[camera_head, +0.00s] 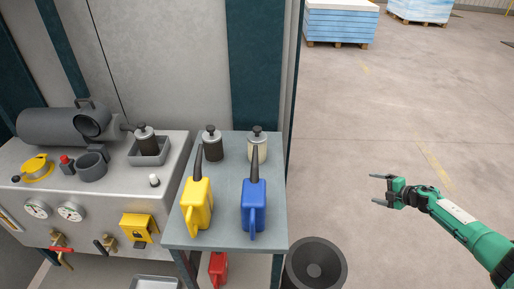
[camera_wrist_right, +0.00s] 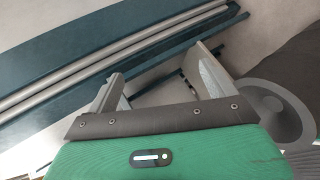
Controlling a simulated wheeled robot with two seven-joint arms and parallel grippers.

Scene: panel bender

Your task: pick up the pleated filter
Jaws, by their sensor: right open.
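Three small cylinders with metal tops and dark knobs could be filters; pleats are too small to make out. One with a cream body (camera_head: 257,152) stands at the back right of the small grey table. A dark one (camera_head: 212,150) stands to its left. Another dark one (camera_head: 146,142) stands in a grey tray (camera_head: 150,158) on the bench at left. My right gripper (camera_head: 380,187) is open and empty, over the floor well right of the table. Its spread fingers also show in the right wrist view (camera_wrist_right: 160,82). My left gripper is not in view.
A yellow oil can (camera_head: 196,204) and a blue oil can (camera_head: 253,207) stand at the table's front. A dark bin (camera_head: 314,266) stands by its right front corner. The bench (camera_head: 115,200) carries a dark cylinder housing (camera_head: 50,127) and gauges.

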